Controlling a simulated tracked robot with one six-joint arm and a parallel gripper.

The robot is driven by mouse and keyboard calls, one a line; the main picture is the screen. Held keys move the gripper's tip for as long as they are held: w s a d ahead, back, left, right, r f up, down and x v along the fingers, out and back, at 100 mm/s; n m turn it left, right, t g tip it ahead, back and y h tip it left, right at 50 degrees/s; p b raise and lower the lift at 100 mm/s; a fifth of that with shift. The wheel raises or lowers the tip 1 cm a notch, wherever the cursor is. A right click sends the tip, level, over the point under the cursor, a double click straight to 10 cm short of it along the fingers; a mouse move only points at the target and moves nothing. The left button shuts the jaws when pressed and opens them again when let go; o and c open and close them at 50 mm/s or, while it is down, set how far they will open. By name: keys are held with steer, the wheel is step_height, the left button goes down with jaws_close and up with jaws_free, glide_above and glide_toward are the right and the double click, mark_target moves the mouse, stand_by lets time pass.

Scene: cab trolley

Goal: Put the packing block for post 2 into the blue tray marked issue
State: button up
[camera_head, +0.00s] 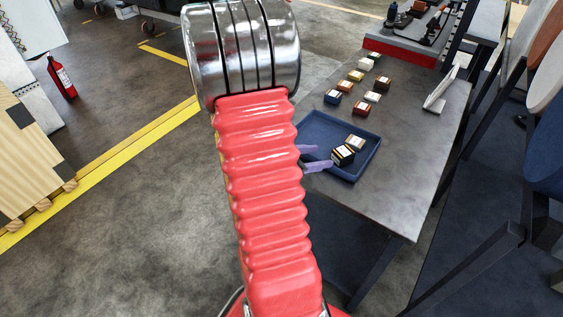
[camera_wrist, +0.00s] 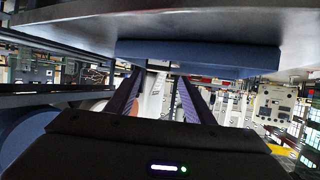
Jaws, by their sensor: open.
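The blue tray (camera_head: 322,125) lies on the near end of the grey table. Inside it are a black block (camera_head: 343,156) with a pale top label and, just behind it, a brownish block (camera_head: 355,142) with a pale top. I cannot read a post number on either. My gripper (camera_head: 324,156) is open, its purple fingers reaching over the tray's left rim toward the black block, with the tips close to it. I cannot tell whether they touch it. In the wrist view the fingers (camera_wrist: 158,92) are apart, near the tray's side (camera_wrist: 220,56).
Several small blocks in mixed colours stand behind the tray, including a red one (camera_head: 361,108) and a dark blue one (camera_head: 333,97). A white tilted panel (camera_head: 441,88) stands at the table's right edge. The grey table (camera_head: 400,150) is clear right of the tray.

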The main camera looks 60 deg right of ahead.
steer(key=w+a+r+n+t+y, duration=0.1)
steer(key=w+a+r+n+t, duration=0.3)
steer(key=w, duration=0.5)
steer(key=w+a+r+n+t+y, duration=0.1)
steer(key=w+a+r+n+t, duration=0.1)
steer(key=w+a+t, duration=0.5)
steer(key=w+a+r+n+t+y, duration=0.1)
steer(key=w+a+r+n+t, duration=0.15)
steer(key=w, duration=0.85)
steer(key=w+a+r+n+t+y, duration=0.1)
steer(key=w+a+r+n+y, duration=0.15)
steer(key=a, duration=0.55)
steer(key=w+a+r+n+t+y, duration=0.1)
steer(key=a+r+n+t+y, duration=0.2)
steer(key=a, duration=0.6)
steer(key=s+a+r+n+g+y, duration=0.25)
steer(key=s+a+n, duration=0.2)
steer(key=a, duration=0.45)
steer(key=s+a+n+g, duration=0.1)
steer(key=s+a+n, duration=0.1)
steer(key=s, duration=0.4)
steer(key=s+a+n+g, duration=0.2)
steer(key=s+a+n, duration=0.1)
steer(key=s, duration=0.4)
steer(key=shift+s+a+y, duration=0.3)
steer(key=shift+y, duration=0.1)
